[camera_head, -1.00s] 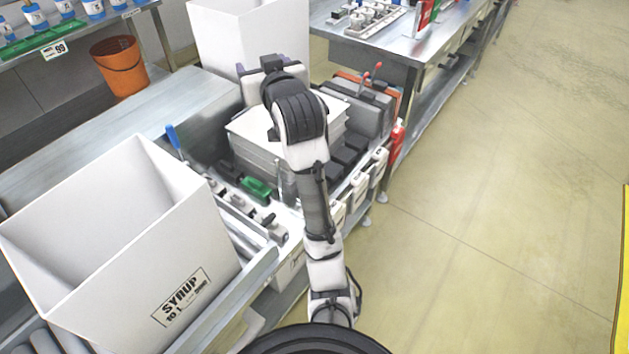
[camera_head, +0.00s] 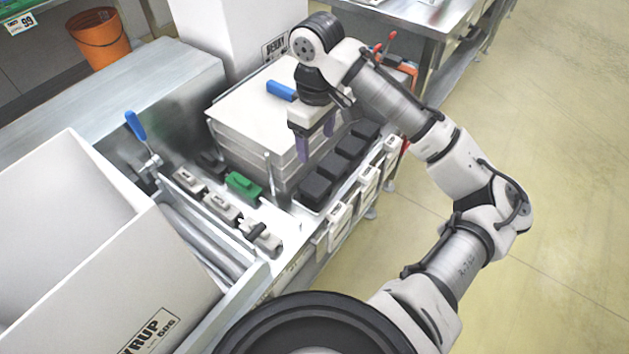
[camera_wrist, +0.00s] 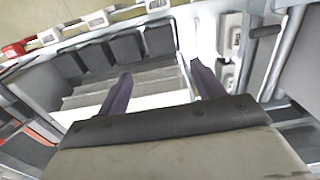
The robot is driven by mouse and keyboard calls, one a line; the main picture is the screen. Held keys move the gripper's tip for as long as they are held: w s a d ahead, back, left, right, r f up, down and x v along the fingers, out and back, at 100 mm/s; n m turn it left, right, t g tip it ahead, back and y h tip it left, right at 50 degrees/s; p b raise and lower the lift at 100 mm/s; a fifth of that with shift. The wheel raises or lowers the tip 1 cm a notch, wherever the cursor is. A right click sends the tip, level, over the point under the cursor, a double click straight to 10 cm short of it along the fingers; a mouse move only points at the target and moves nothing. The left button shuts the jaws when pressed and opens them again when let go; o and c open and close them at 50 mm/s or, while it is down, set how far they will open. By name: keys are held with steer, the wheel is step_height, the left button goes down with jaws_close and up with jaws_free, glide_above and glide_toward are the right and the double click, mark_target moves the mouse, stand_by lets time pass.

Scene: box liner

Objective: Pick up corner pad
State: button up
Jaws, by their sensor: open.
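Several black corner pads stand in a row along the right side of the white stack. In the head view the nearest black pad (camera_head: 315,190) is at the front end of the row. In the wrist view the row runs across the upper left, and its rightmost pad (camera_wrist: 160,39) lies just beyond the fingertips. My gripper (camera_head: 317,142) hangs over the stack's right edge, above and beside the pads. Its two purple fingers are apart with nothing between them, as they also show in the wrist view (camera_wrist: 160,70).
A white stack of sheets or trays (camera_head: 245,115) bears a blue item (camera_head: 280,91). A green block (camera_head: 243,185) and grey clamps (camera_head: 220,207) sit in front. A white syrup box (camera_head: 60,230) stands left; a blue-handled lever (camera_head: 137,127) rises beside it. Floor at right is clear.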

steer(key=f, duration=0.1)
glide_above(313, 183)
steer(key=f, duration=0.8)
steer(key=shift+d+f, duration=0.1)
steer(key=shift+d, duration=0.2)
steer(key=shift+a+f, duration=0.15)
steer(key=shift+f, duration=1.15)
steer(key=shift+a+f, duration=0.1)
steer(key=shift+f, duration=1.2)
steer(key=shift+c, duration=0.5)
steer(key=c, duration=0.6)
steer(key=shift+c, duration=0.2)
